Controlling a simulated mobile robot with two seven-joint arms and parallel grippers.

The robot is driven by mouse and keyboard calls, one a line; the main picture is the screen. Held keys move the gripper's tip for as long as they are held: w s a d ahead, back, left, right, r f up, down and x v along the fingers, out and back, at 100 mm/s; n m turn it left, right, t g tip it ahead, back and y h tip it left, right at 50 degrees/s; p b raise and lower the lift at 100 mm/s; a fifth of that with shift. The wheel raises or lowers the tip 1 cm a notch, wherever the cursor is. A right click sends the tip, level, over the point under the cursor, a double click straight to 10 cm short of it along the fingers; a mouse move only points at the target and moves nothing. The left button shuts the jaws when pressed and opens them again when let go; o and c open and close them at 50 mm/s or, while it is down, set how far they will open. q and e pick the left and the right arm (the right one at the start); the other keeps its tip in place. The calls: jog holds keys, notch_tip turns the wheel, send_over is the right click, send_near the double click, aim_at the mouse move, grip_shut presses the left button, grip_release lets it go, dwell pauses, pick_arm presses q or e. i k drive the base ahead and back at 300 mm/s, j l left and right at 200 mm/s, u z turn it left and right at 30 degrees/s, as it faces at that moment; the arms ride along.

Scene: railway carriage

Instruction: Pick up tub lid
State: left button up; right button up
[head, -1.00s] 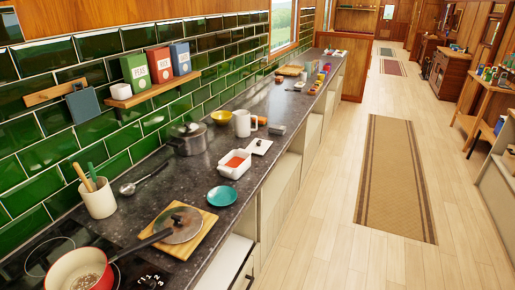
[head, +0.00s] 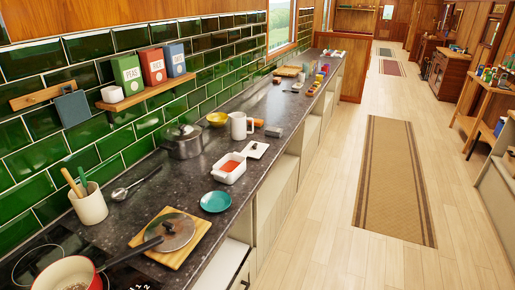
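A white square lid (head: 255,150) with a small dark knob lies on the dark counter in the head view. It looks like the tub lid. Just in front of it stands a white rectangular tub (head: 228,175), open, with orange-red contents. The lid is apart from the tub or nearly touching its far corner; I cannot tell which. Neither of my grippers is in view.
A white mug (head: 239,126), a steel pot (head: 184,143) and a yellow bowl (head: 217,119) stand behind the tub. A teal dish (head: 215,202) and a wooden board (head: 193,248) with a glass pan lid (head: 174,232) are nearer. The floor to the right is clear around a rug (head: 395,180).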

aim_at(255, 150)
jog(key=i+l, duration=1.1)
jog(key=i, duration=0.25)
jog(key=i+l, duration=0.55)
jog(key=i+l+u, duration=0.5)
jog(key=i+l, duration=0.35)
jog(key=l, duration=0.1)
